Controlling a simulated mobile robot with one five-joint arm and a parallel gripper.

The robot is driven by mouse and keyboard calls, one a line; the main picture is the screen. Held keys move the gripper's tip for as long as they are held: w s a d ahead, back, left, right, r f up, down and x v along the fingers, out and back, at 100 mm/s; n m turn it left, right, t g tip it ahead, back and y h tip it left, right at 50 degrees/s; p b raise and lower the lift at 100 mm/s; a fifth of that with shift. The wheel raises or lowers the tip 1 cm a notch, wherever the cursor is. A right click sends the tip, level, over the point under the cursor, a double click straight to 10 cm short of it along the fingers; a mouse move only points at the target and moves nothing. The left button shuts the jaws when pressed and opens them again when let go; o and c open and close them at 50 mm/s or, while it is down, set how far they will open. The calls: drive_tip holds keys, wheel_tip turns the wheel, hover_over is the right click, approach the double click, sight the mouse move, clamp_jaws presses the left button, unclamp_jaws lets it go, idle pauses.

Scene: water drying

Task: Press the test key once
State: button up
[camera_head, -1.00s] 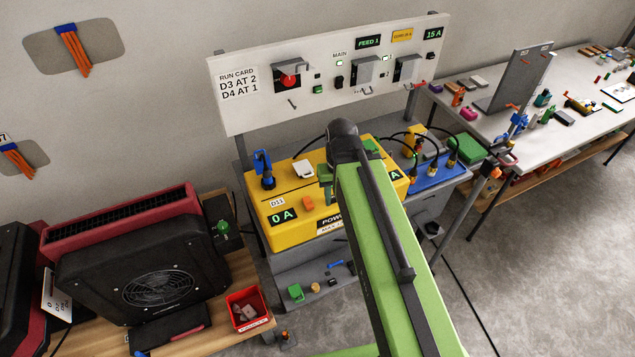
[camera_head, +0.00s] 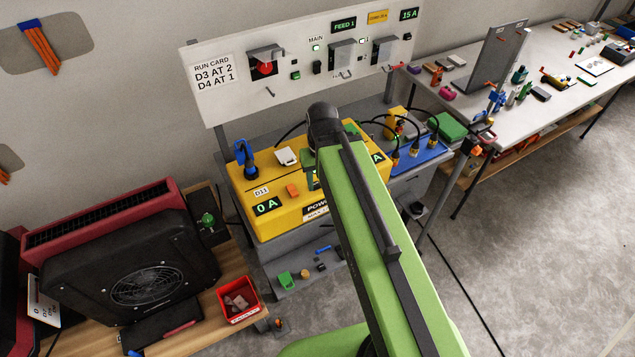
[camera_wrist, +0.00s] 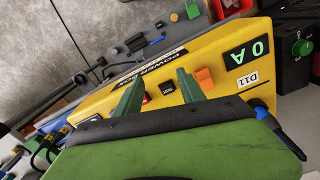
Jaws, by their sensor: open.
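The yellow power box (camera_head: 262,222) sits on a grey stand, with a "0 A" display (camera_head: 267,206) on its front. In the wrist view, the small black key marked TEST (camera_wrist: 167,88) is on the box's yellow face (camera_wrist: 222,91), between my two green fingers as seen from the camera. My gripper (camera_wrist: 160,75) is open and empty above that face; contact with it cannot be told. A red-marked part (camera_wrist: 146,98) lies beside the left finger, and an orange block (camera_wrist: 205,78) beside the right. In the head view, my arm hides the key and most of my gripper.
A blue plug (camera_head: 246,160) stands on the yellow box's left end. A blue box (camera_head: 427,158) with black cables is to its right. The run card panel (camera_head: 212,76) rises behind. A black and red blower (camera_head: 112,260) and a red bin (camera_head: 239,300) are at lower left.

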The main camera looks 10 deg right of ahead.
clamp_jaws()
drive_tip(key=shift+d, duration=0.1)
idle(1.3)
